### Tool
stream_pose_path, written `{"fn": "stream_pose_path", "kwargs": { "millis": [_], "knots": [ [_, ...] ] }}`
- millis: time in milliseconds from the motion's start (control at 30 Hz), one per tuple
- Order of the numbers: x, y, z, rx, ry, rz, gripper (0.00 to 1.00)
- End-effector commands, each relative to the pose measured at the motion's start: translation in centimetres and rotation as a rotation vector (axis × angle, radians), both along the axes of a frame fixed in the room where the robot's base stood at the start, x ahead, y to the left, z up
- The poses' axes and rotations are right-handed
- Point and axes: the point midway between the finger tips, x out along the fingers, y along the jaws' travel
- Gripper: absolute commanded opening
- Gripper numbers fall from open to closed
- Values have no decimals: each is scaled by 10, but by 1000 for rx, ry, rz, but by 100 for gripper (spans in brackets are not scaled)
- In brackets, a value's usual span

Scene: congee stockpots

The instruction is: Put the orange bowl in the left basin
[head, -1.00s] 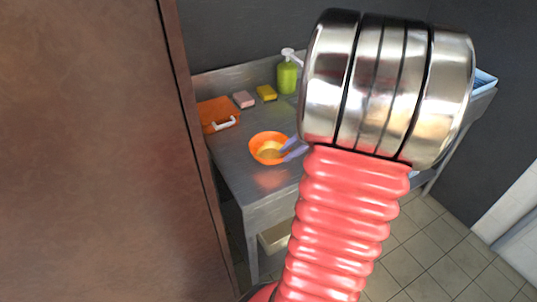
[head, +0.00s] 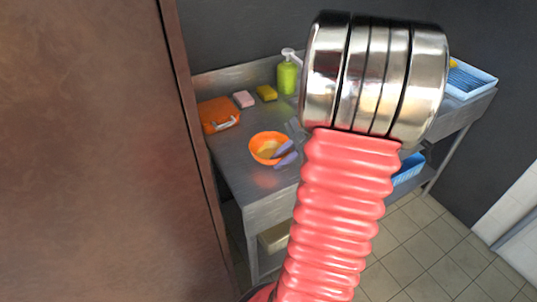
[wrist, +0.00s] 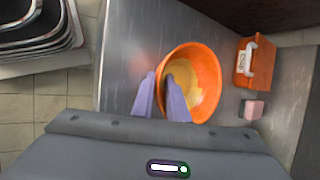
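The orange bowl (head: 256,150) stands upright on the metal counter, with something yellowish inside it. It also shows in the wrist view (wrist: 207,66). My gripper (head: 286,154) is at the bowl's near right rim in the head view, its two purple fingers apart. In the wrist view my gripper (wrist: 160,98) has one finger over the inside of the bowl and the other outside the rim. I cannot tell whether either finger touches the rim. The left basin is not visible; my arm covers the middle of the counter in the head view.
An orange case (head: 219,115) with a white handle, a pink sponge (head: 244,99), a yellow sponge (head: 266,93) and a green soap bottle (head: 287,76) stand behind the bowl. A blue tray (head: 472,80) is at the far right. A brown panel (head: 90,150) rises at left.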

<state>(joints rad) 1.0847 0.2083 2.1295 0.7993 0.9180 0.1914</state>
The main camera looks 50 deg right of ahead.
Motion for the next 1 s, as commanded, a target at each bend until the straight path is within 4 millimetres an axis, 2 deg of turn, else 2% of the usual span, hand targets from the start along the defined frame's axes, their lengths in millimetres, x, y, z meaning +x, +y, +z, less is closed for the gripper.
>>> {"fn": "stream_pose_path", "kwargs": {
  "millis": [167, 367, 833, 1000],
  "knots": [
    [0, 0, 0, 0, 0, 0, 12],
    [0, 0, 0, 0, 0, 0, 0],
    [0, 0, 1, -1, 0, 1, 0],
    [0, 0, 10, -4, -1, 2, 0]
  ]
}}
